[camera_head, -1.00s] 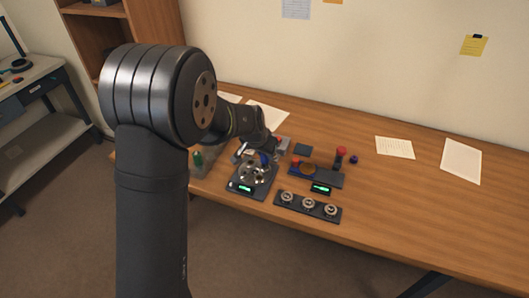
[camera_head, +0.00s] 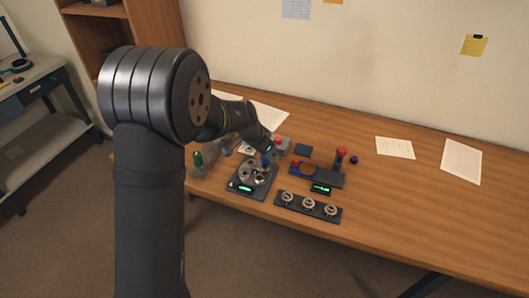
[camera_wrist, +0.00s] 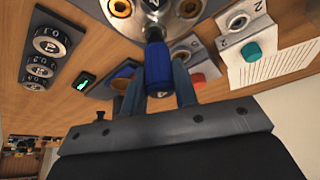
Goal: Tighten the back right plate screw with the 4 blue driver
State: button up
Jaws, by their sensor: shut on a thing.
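The blue driver (camera_wrist: 157,65), with a pale end label reading 4, is gripped between the fingers of my gripper (camera_wrist: 160,95). Its shaft points at the round metal plate (camera_wrist: 170,22), whose brass screws (camera_wrist: 190,8) show at the top of the wrist view. I cannot tell whether the tip sits in a screw. In the head view the round metal plate (camera_head: 247,179) rests on a dark base (camera_head: 267,189) with a green display. My gripper (camera_head: 266,155) is just above its back right side, with the blue handle showing there. The back right screw itself is too small to make out.
A dark strip with three round parts (camera_head: 308,204) lies in front right. A dark tray (camera_head: 325,178) and a red-topped driver (camera_head: 341,155) stand to the right. A green driver (camera_head: 197,158) stands left. The right half of the table is mostly clear, with papers.

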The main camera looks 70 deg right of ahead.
jog(key=shift+m+g+y, duration=0.4)
jog(key=shift+m+g, duration=0.2)
jog(key=shift+m, duration=1.2)
jog(key=m+y, duration=0.1)
jog(key=m, duration=0.2)
jog(key=shift+d+g, duration=0.1)
jog(key=shift+g, duration=0.3)
jog(key=shift+m, duration=0.3)
jog(key=m+y, duration=0.1)
jog(key=m, duration=0.2)
jog(key=shift+m+g, duration=0.3)
jog(key=shift+y, duration=0.3)
